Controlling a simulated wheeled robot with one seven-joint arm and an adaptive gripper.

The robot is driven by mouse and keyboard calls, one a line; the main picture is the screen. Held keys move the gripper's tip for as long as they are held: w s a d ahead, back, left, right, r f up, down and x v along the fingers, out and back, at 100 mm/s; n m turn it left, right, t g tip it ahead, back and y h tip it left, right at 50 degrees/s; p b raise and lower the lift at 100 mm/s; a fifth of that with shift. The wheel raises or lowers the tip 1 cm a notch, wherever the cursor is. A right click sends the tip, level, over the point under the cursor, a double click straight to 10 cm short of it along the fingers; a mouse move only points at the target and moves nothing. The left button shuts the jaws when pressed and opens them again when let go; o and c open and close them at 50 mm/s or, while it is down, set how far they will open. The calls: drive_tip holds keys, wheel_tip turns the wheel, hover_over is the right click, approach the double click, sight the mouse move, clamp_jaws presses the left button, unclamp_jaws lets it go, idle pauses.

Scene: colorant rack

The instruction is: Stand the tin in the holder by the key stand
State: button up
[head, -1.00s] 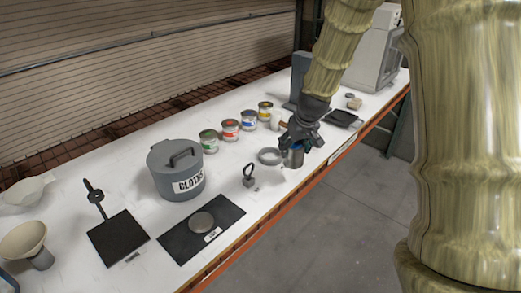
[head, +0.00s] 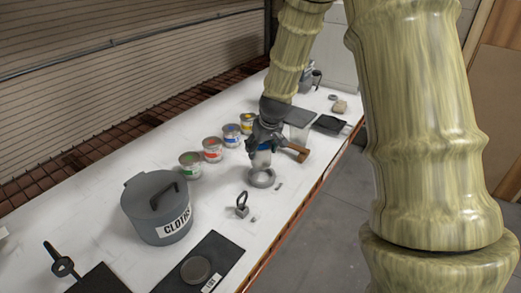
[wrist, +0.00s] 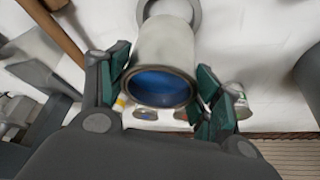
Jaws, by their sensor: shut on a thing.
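The pale grey tin (head: 261,159) has a blue inside and hangs upright in my gripper (head: 264,143). In the wrist view the tin (wrist: 167,48) sits between the two green-padded fingers (wrist: 160,88), its open blue end toward the camera. The holder, a grey ring (head: 262,181), lies on the table directly under the tin. It also shows past the tin's far end in the wrist view (wrist: 196,10). I cannot tell whether the tin's base is inside the ring or just above it. The key stand (head: 242,206) is just in front of the ring, to its left.
Several paint cans, such as the red-labelled one (head: 212,150), stand in a row left of the gripper. A grey CLOTHS bin (head: 157,212) is nearer left. A wooden-handled brush (head: 295,151) and a clear cup (head: 299,132) are close on the right.

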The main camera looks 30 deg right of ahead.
sight(262, 162)
wheel_tip(262, 162, down, 3)
drive_tip(key=shift+d+r+p, duration=0.1)
drive_tip(key=shift+p, duration=0.2)
drive_tip(key=shift+s+f, duration=0.1)
drive_tip(key=shift+f, duration=0.45)
drive_tip(key=shift+f+p, duration=0.6)
drive_tip(key=shift+f, duration=1.2)
drive_tip(key=shift+f, duration=0.1)
drive_tip(key=o, duration=1.3)
drive_tip(key=shift+r, duration=0.2)
drive_tip(key=shift+s+r, duration=0.15)
drive_tip(key=shift+r, duration=0.4)
drive_tip(key=shift+b+v, duration=1.35)
drive_tip(key=shift+v, duration=4)
